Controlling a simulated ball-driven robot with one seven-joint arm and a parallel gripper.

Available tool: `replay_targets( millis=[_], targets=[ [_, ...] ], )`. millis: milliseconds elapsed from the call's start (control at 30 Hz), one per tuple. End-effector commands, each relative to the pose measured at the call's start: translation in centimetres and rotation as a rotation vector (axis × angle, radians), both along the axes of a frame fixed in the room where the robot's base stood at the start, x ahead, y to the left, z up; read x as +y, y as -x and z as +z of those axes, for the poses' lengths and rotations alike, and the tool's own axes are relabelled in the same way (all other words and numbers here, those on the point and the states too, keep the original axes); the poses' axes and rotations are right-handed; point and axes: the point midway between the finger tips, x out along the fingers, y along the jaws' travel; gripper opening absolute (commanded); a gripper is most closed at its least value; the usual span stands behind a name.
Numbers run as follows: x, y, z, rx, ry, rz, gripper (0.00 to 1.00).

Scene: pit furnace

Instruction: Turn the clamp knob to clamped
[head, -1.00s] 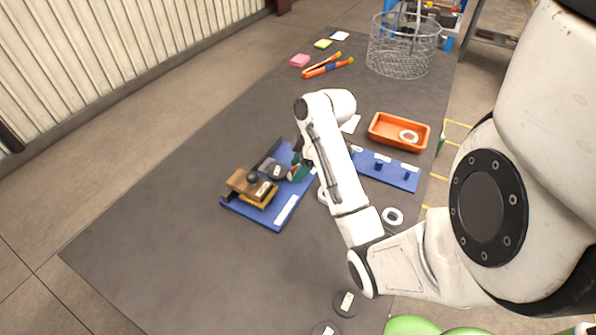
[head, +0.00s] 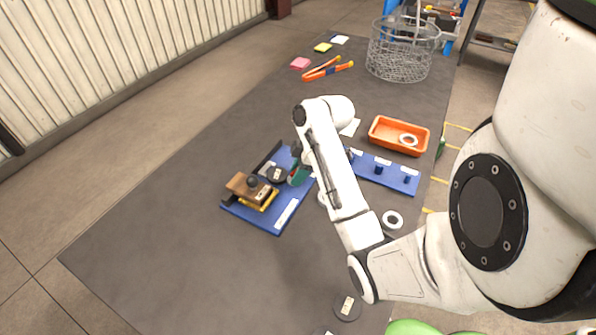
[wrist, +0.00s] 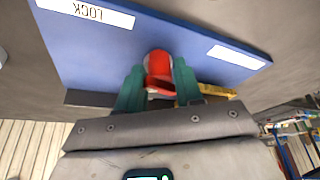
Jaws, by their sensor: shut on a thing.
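The clamp knob is red (wrist: 158,62) and shows between my fingers in the wrist view. My gripper (wrist: 158,80) has teal fingers, one on each side of the knob, and is shut on it. The knob stands on a blue plate (wrist: 100,52). A white label reading LOCK (wrist: 88,13) appears upside down at the plate's upper left. In the head view, my gripper (head: 299,175) is at the right side of the blue plate (head: 262,220), and the knob is hidden there. I cannot read the knob's setting.
A wooden block with a dark ball knob (head: 249,187) sits on the plate, left of my gripper. The mat's left part is clear.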

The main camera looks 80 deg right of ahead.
Motion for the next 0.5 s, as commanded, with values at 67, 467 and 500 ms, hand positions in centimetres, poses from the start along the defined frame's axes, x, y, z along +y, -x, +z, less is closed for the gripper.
replay_targets(
  millis=[67, 467, 500],
  targets=[
    [0.08, -0.04, 0.13, 0.0, -0.001, -0.01, 0.05],
    [0.34, -0.09, 0.29, 0.001, -0.003, -0.281, 0.05],
    [0.3, -0.03, 0.22, 0.001, -0.002, -0.297, 0.05]
  ],
)
